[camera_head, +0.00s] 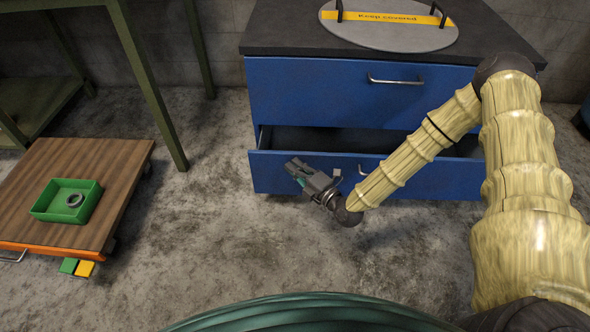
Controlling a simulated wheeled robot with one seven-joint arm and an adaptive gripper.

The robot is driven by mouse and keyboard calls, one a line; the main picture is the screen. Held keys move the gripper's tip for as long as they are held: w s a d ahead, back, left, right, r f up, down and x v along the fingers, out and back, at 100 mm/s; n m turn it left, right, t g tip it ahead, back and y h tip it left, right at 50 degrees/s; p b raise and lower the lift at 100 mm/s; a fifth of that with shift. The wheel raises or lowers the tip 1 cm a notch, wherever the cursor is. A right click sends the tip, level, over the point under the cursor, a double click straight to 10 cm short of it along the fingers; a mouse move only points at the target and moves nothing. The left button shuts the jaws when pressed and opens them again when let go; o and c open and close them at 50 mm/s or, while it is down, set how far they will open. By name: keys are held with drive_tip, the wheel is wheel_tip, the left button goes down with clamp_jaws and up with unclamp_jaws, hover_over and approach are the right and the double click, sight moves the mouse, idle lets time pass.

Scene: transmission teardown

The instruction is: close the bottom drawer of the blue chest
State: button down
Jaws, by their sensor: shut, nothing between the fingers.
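The blue chest (320,95) stands at the upper middle under a dark top. Its bottom drawer (272,174) is pulled out, and its dark inside shows behind the front panel. The drawer's handle (362,170) is partly hidden by my arm. My gripper (293,165) is shut and empty. It appears in front of the left part of the drawer front, pointing up and left. I cannot tell whether it touches the panel. My arm covers part of the drawer's right half.
The top drawer, with its handle (396,81), is closed. A round lid (390,33) lies on top. A low wooden cart (30,193) with a green tray (42,213) holding a ring (75,200) stands left. A green table leg (150,90) rises between. The floor before the chest is clear.

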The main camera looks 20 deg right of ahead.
drive_tip(key=w+d+p, duration=0.1)
drive_tip(key=w+d, duration=0.3)
drive_tip(key=w, duration=0.8)
drive_tip(key=shift+w+d+r, duration=0.15)
drive_tip(key=shift+w+r, duration=0.05)
drive_tip(key=shift+w, duration=0.1)
drive_tip(key=shift+w, duration=0.1)
drive_tip(key=shift+r+p, duration=0.1)
drive_tip(key=shift+p, duration=0.2)
